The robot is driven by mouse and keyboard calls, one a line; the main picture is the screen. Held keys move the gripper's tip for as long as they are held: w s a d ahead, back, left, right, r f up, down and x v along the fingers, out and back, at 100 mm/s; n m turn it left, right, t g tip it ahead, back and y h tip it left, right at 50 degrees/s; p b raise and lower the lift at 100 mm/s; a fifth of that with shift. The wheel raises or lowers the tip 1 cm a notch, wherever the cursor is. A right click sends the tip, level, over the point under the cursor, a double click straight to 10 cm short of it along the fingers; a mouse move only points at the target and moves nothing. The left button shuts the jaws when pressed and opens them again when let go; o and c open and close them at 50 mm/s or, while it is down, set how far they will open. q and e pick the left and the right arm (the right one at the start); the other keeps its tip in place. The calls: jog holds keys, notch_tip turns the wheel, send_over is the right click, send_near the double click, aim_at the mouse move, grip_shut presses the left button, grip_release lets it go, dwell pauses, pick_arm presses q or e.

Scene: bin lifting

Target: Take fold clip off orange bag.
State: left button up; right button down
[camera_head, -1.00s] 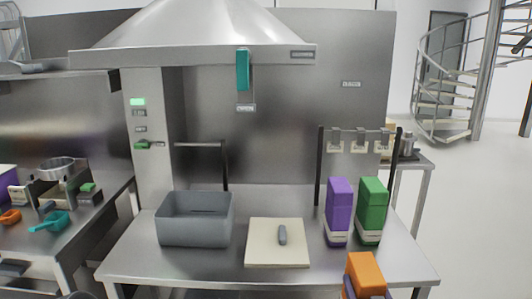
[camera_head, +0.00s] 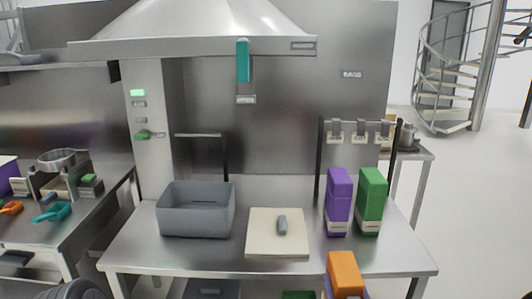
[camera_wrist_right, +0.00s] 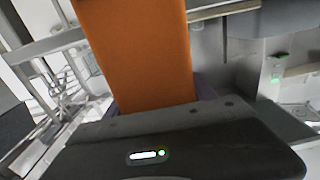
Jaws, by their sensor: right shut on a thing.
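The orange bag (camera_head: 343,270) is a tall box-like pack at the bottom of the head view, in front of the table's front edge. Its lower part is cut off there. It also fills the upper middle of the right wrist view (camera_wrist_right: 145,50). My right gripper (camera_head: 346,294) is shut on the orange bag, with purplish parts beside it low in the head view. Its dark body shows in the wrist view. I cannot make out a fold clip on the orange bag in either view. My left gripper is not in view.
A purple bag (camera_head: 339,195) and a green bag (camera_head: 371,200) stand upright at the table's right, below a rack (camera_head: 360,121) with pale hanging pieces. A grey bin (camera_head: 197,222) stands left.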

jog(key=shift+r, duration=0.25)
dwell(0.3)
